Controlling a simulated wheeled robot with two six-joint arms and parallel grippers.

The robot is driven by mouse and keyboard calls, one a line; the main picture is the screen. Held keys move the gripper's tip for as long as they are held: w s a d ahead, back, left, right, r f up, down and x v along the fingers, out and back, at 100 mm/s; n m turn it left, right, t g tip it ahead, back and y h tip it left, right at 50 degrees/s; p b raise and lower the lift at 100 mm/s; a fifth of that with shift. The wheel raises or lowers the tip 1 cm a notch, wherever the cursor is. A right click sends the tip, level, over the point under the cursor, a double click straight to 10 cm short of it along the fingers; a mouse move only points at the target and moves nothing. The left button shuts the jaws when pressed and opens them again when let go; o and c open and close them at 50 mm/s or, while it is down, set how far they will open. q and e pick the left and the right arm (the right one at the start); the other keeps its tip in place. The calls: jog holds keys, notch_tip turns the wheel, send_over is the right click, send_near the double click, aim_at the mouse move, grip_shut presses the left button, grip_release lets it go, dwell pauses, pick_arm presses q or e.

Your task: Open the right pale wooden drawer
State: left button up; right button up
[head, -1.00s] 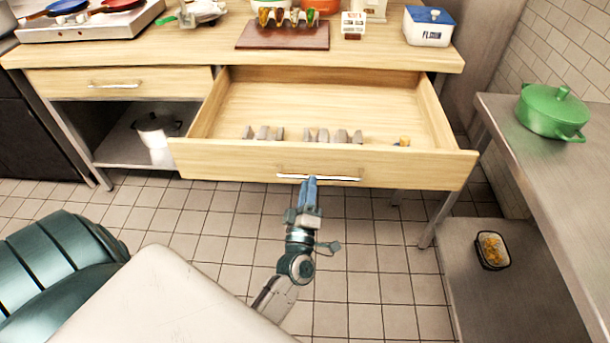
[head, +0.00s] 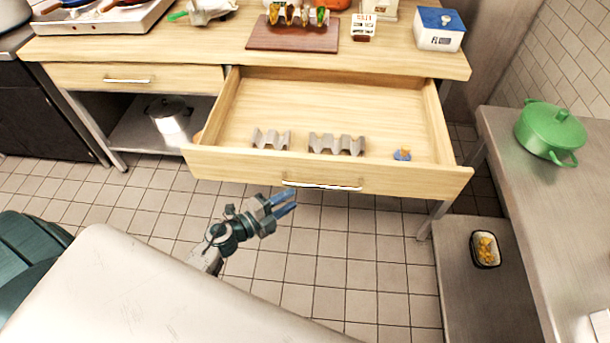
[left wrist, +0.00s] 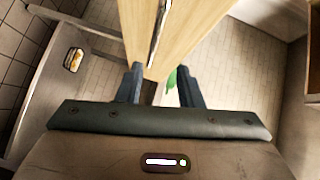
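The right pale wooden drawer (head: 245,168) is pulled far out from under the counter, its inside showing in the head view. Its silver bar handle (head: 322,185) is on the front panel. The drawer front (left wrist: 178,30) and handle (left wrist: 160,30) also show in the left wrist view, beyond the fingertips. My left gripper (head: 290,203) is below and in front of the handle, apart from it, with its blue fingers spread and nothing between them. My right gripper is not in the frames.
In the drawer lie grey zigzag holders (head: 337,145) and a small blue-and-orange item (head: 402,154). The left drawer (head: 140,78) is closed. A steel table (head: 560,200) with a green pot (head: 550,132) stands at right. The tiled floor before the drawer is clear.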

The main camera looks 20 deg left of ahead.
aim_at(314, 185)
pick_arm(q)
jog(key=shift+m, duration=0.5)
jog(key=x, duration=0.3)
jog(key=p+x, duration=0.1)
jog(key=x, duration=0.3)
jog(key=f+p+x, duration=0.1)
jog(key=x, duration=0.2)
jog(key=shift+w+a, duration=0.2)
grip_shut()
